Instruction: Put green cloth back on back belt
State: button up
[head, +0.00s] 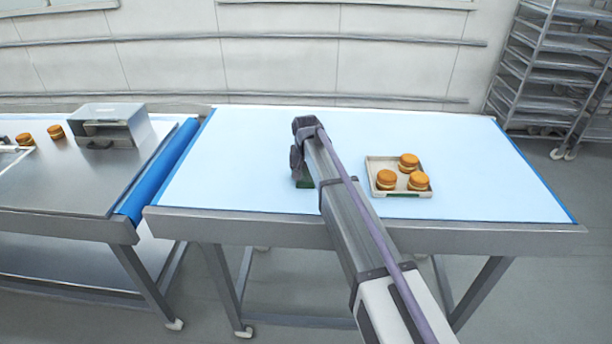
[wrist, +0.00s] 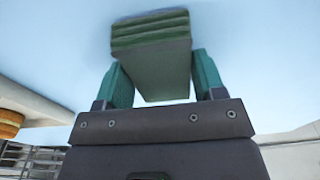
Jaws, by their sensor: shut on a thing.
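The green cloth (wrist: 152,50) is a folded, layered block between the two teal fingers of my gripper (wrist: 163,76) in the wrist view. The fingers are shut on its sides. In the head view only a small dark green patch of the cloth (head: 306,184) shows below my wrist, and my arm hides the rest. The cloth is over the light blue belt (head: 240,160), left of its middle and towards the near edge. I cannot tell whether it touches the belt.
A shallow tray (head: 377,164) with three filled rounds (head: 387,179) lies on the belt to the right of my arm. A steel table (head: 60,185) with a metal housing (head: 105,112) stands at the left. The belt's left part and far right are clear.

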aim_at(306, 176)
jog(key=o, duration=1.1)
jog(key=shift+f, duration=0.1)
jog(key=shift+o, duration=0.2)
notch_tip(306, 176, up, 13)
jog(key=s+p, duration=0.1)
jog(key=p, duration=1.2)
jog(key=s+d+g, duration=0.1)
jog(key=s+d, duration=1)
jog(key=s, duration=0.5)
jog(key=s+d, duration=1.1)
jog(key=s, duration=0.4)
notch_tip(306, 176, down, 11)
jog(key=b, duration=1.1)
jog(key=shift+d, duration=0.25)
